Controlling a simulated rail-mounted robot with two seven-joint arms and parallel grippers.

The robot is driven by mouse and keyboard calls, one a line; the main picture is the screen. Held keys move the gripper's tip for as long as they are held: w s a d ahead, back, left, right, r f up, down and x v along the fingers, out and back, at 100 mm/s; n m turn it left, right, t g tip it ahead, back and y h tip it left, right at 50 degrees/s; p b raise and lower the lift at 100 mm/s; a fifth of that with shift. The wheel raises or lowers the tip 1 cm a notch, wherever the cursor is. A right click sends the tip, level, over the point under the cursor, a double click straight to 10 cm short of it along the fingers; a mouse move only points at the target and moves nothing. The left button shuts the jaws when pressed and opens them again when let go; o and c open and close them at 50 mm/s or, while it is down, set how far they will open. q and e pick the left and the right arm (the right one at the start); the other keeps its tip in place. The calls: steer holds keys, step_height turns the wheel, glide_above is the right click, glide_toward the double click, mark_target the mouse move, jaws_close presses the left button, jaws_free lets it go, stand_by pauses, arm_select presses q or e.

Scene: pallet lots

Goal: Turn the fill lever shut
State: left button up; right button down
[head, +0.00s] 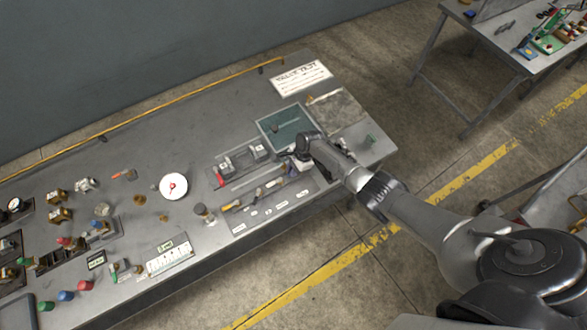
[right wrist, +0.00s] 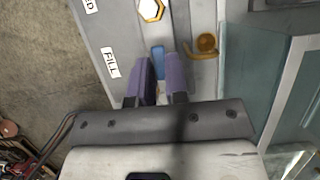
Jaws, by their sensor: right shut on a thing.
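A small blue handle (right wrist: 158,60) shows between my right gripper's fingertips in the right wrist view, beside a white label (right wrist: 110,62) that reads FILL. My right gripper (right wrist: 162,66) is shut on this blue lever, and its two purple-grey fingers stand on either side of it. The lower part of the lever is hidden by the fingers, so its exact angle cannot be told. In the head view my right gripper (head: 293,161) is low over the right end of the bench, just below the teal-floored tray. There the lever is hidden. My left gripper is not in view.
A brass hook-shaped fitting (right wrist: 203,47) is close to the right of the fingers, and a brass hex nut (right wrist: 151,9) sits beyond. The teal tray (head: 272,119) borders the gripper.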

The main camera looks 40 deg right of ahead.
steer(key=c, duration=1.1)
jaws_free()
